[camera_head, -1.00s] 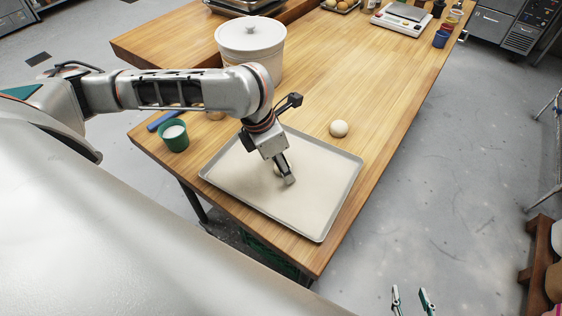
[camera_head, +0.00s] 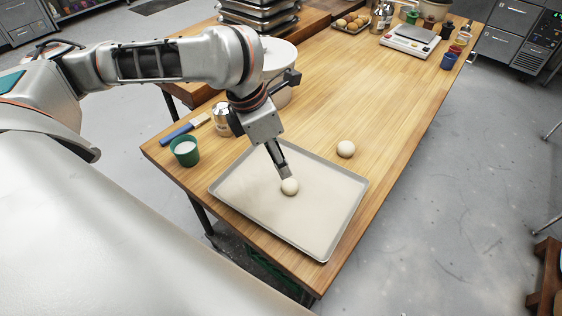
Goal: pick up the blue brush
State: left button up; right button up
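The blue brush (camera_head: 178,132) lies on the wooden table near its left edge, its blue handle toward the left and its pale head toward the right. It lies behind the green cup. My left gripper (camera_head: 285,174) points down over the baking tray (camera_head: 318,246), well to the right of the brush. Its fingertips are right by a pale dough ball (camera_head: 290,187) on the tray. I see the fingers edge-on, so I cannot tell whether they are open or shut, or touching the ball. My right gripper is out of view.
A large white tub (camera_head: 281,60) is partly hidden by my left arm. Another dough ball (camera_head: 346,149) sits beyond the tray.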

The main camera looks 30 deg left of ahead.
aim_at(196, 122)
jog(key=k, duration=1)
